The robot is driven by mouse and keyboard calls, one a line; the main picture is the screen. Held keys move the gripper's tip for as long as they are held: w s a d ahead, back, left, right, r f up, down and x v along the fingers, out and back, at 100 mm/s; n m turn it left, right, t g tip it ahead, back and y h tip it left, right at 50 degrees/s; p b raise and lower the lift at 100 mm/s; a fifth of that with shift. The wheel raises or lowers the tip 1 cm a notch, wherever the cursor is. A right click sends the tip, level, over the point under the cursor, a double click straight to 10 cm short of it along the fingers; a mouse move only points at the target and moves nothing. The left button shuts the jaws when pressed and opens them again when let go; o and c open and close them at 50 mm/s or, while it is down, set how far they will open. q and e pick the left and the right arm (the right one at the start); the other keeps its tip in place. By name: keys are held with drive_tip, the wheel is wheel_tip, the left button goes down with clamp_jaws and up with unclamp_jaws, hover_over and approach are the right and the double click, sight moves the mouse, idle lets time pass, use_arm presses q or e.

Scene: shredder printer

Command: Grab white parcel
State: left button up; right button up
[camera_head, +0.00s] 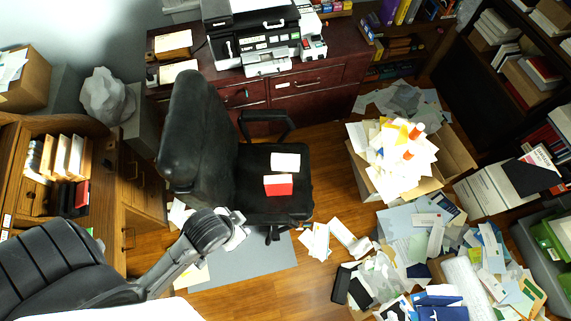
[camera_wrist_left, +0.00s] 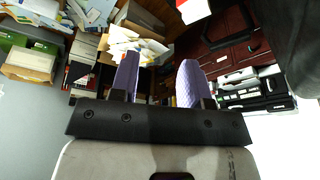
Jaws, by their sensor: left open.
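Two small blocks lie on the black office chair's seat in the head view. One is a cream-white block (camera_head: 285,161), and nearer is a red-and-white block (camera_head: 278,185). I cannot tell for certain which pale object is the white parcel. My left gripper (camera_head: 236,228) is beside the near left edge of the seat, apart from both blocks. In the left wrist view, its two pale purple fingers (camera_wrist_left: 157,80) are spread with nothing between them. A red-and-white object (camera_wrist_left: 193,10) shows at the top of that view. My right gripper is not in view.
The black chair (camera_head: 235,170) has a tall backrest beside the seat. A cardboard box (camera_head: 372,178) overflows with papers, and loose papers and folders cover the floor at right. A dark cabinet (camera_head: 305,100) with a printer (camera_head: 255,35) stands behind. Some wooden floor (camera_head: 325,190) is clear.

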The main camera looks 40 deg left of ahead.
use_arm(q)
drive_tip(key=shift+o, duration=0.2)
idle(0.3)
drive_tip(key=o, duration=0.5)
drive_tip(key=shift+d, duration=0.15)
drive_tip(key=shift+c, duration=0.2)
drive_tip(key=o, duration=0.6)
drive_tip(key=shift+c, duration=0.2)
drive_tip(key=shift+s, duration=0.1)
